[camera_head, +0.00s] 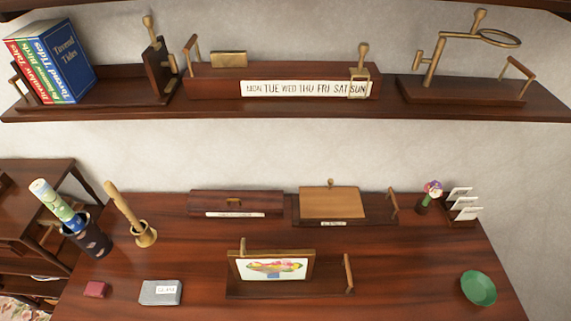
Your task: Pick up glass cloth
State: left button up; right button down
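A folded grey cloth (153,294) with a small white label lies flat near the front left of the dark wooden desk (200,258). It looks like the glass cloth, though the label is too small to read. Neither of my grippers is in view.
A framed picture on a stand (271,268) stands right of the cloth. Behind are a dark holder with rolled papers (88,240), a brass mortar (145,235) and two wooden boxes. A green dish (478,288) is at right. A shelf (300,110) hangs above.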

aim_at(156, 293)
jog(key=u, duration=1.35)
